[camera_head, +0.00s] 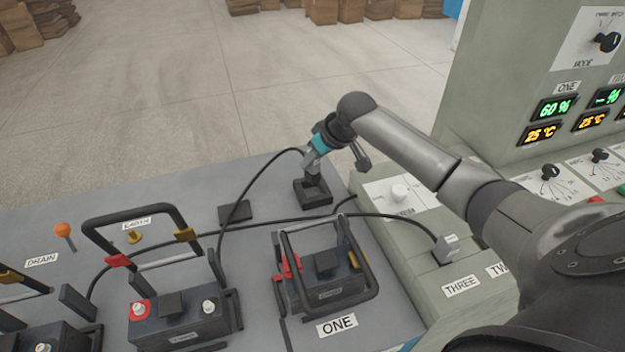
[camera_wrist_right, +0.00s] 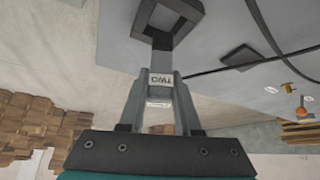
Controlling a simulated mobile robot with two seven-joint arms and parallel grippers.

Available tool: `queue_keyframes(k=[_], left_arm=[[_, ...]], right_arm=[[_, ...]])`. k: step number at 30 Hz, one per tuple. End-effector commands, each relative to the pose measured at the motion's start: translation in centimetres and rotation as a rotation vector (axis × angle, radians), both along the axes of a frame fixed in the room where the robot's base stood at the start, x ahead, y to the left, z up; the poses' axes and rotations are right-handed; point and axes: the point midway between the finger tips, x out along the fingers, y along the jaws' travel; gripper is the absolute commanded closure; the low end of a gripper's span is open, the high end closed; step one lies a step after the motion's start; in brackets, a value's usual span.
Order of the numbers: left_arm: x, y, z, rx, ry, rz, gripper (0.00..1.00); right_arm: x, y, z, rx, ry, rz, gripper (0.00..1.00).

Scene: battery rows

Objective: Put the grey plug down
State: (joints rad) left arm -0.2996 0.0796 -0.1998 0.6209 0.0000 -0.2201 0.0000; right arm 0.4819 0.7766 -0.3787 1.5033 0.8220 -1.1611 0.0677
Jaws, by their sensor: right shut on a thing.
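My right gripper (camera_head: 313,157) is shut on the grey plug (camera_head: 312,180) and points down. In the right wrist view the plug (camera_wrist_right: 162,62) sits between the two fingers (camera_wrist_right: 160,100), with an upside-down label that seems to read TWO. The plug's far end meets a dark square holder (camera_head: 313,197) on the grey bench; the holder also shows in the wrist view (camera_wrist_right: 188,22). I cannot tell how deep the plug sits in it. A black cable (camera_head: 250,180) runs from the plug to the left. My left gripper is not in view.
Battery ONE (camera_head: 322,292) with a raised handle stands nearer, with another battery (camera_head: 180,322) to its left. A second grey plug (camera_head: 447,246) sits on the console by label THREE. A dark flat pad (camera_head: 235,212) lies left of the holder. Cables cross the bench (camera_head: 110,200).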

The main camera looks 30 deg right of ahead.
Motion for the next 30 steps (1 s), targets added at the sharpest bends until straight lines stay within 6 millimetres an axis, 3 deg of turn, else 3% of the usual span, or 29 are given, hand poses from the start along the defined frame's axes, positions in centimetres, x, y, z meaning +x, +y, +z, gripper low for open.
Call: queue_keyframes(k=[8,14,26,27,30], left_arm=[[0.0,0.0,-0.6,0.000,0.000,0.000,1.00],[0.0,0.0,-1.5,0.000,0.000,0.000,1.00],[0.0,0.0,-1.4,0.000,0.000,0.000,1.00],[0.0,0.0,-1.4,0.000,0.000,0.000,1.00],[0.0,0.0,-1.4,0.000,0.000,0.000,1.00]], right_arm=[[0.0,0.1,-2.3,0.000,-0.001,0.001,1.00],[0.0,0.1,-5.3,0.001,0.000,0.000,1.00],[0.0,0.0,-5.7,0.000,-0.002,0.001,1.00],[0.0,0.0,-5.7,0.000,-0.001,0.001,0.65],[0.0,0.0,-5.7,0.000,-0.001,0.001,0.53]])
